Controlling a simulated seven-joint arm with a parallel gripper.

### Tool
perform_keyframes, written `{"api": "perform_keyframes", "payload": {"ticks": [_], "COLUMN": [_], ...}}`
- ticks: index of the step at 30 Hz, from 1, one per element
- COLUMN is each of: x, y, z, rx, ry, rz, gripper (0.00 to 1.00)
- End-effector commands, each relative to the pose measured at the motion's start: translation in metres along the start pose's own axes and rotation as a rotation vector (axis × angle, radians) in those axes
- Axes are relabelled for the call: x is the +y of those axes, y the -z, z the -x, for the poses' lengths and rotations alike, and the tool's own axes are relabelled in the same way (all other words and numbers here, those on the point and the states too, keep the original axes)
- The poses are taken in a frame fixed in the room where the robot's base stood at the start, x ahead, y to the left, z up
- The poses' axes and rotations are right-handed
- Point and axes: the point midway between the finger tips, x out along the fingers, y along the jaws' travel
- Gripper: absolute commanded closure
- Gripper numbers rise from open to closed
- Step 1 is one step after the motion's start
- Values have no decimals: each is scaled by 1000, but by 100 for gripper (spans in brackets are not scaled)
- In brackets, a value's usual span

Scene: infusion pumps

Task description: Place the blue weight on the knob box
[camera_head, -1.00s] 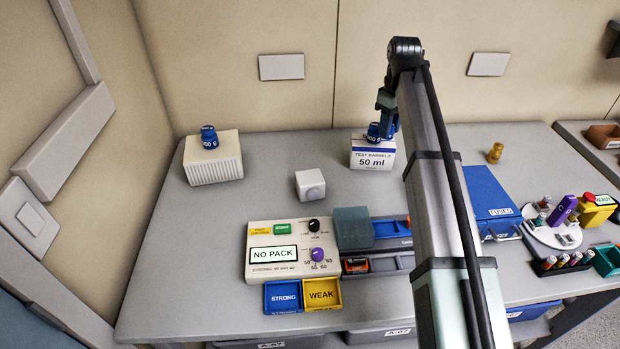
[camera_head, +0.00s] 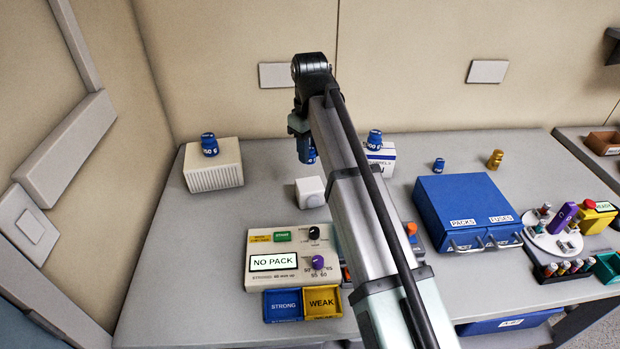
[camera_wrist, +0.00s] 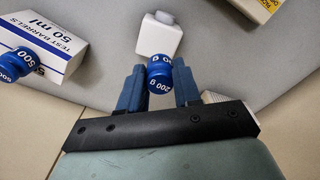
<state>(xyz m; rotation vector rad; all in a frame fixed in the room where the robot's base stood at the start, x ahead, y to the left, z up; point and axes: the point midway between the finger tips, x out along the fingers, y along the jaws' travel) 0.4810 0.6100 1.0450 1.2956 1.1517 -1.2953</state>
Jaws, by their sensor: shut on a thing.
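My gripper (camera_head: 302,140) is shut on a blue weight (camera_head: 307,156), held in the air just above and behind the knob box in the head view. The knob box (camera_head: 311,193) is a small white cube with a round knob, standing on the table with nothing on top. It also shows just beyond the weight in the wrist view (camera_wrist: 159,38); the gap between them is hard to judge.
Other blue weights stand on the vented box (camera_head: 209,145), on the test barrels box (camera_head: 375,140) and on the table (camera_head: 438,165). A brass weight (camera_head: 495,159) stands at the back. The NO PACK device (camera_head: 273,262) and blue PACKS/FUSES case (camera_head: 466,205) lie in front and right.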

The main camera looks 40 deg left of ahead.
Motion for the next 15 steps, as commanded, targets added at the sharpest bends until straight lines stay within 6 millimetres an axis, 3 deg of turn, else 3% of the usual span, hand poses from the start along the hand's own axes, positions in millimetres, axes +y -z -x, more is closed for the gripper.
{"api": "perform_keyframes", "payload": {"ticks": [6, 15], "x": [0, 0], "y": [-1, -1], "z": [-36, -60], "rx": [0, 0], "ry": [0, 0], "rz": [0, 0], "gripper": [100, 100]}}
